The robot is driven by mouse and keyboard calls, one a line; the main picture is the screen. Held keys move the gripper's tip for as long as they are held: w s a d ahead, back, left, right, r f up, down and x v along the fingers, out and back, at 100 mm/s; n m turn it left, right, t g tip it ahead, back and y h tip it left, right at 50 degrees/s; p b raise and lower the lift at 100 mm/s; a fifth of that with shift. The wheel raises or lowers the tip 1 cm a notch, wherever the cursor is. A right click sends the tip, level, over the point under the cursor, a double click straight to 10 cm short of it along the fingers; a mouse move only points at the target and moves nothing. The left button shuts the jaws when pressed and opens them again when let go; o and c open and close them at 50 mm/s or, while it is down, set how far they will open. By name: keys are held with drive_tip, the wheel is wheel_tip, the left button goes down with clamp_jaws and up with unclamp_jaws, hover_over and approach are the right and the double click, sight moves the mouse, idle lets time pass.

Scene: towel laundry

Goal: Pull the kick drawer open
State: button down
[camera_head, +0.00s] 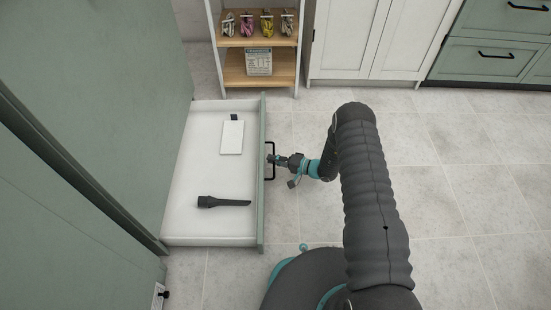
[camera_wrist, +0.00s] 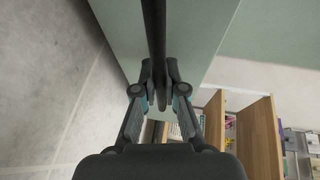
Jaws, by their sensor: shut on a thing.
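The kick drawer (camera_head: 190,160) stands pulled out from the green cabinet at the left, low over the tiled floor. Its inside is white and its front is green. A white flat item (camera_head: 232,137) and a dark long tool (camera_head: 222,202) lie in it. A black bar handle (camera_head: 272,161) is on its front. My gripper (camera_head: 274,159) is shut on that handle from the right. In the wrist view the handle (camera_wrist: 155,30) runs down between the fingers (camera_wrist: 158,75), with the green drawer front (camera_wrist: 115,25) behind it.
A wooden shelf unit (camera_head: 259,85) with several small bundles stands behind the drawer. White cabinet doors (camera_head: 365,40) and green drawers (camera_head: 490,60) line the back. The tiled floor (camera_head: 450,180) to the right of my arm is clear.

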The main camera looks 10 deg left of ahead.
drive_tip(key=shift+w+d, duration=0.1)
drive_tip(key=shift+d, duration=0.2)
drive_tip(key=c, duration=1.2)
unclamp_jaws()
drive_tip(key=v, duration=1.2)
